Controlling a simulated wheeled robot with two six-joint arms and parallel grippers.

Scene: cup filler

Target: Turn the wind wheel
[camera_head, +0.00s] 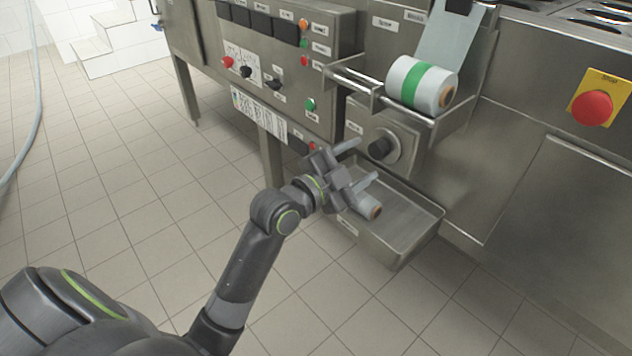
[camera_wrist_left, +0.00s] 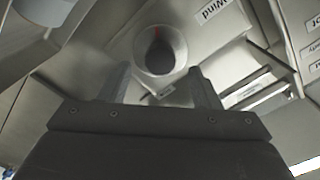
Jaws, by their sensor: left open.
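The wind wheel is a dark knob (camera_head: 380,148) on a round light-grey base, on the steel front below the film roll. In the left wrist view the round knob (camera_wrist_left: 160,50) lies beyond the fingers, roughly between their tips, with a red mark inside and an upside-down "Wind" label beside it. My left gripper (camera_head: 361,161) is open and empty, just in front of the knob and slightly below it in the head view. A gap to the knob appears to remain. My right gripper is not in view.
A white and green film roll (camera_head: 422,86) hangs on a rack above. A panel of buttons (camera_head: 285,60) is to the left, a red emergency button (camera_head: 592,108) to the right. The tiled floor is clear.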

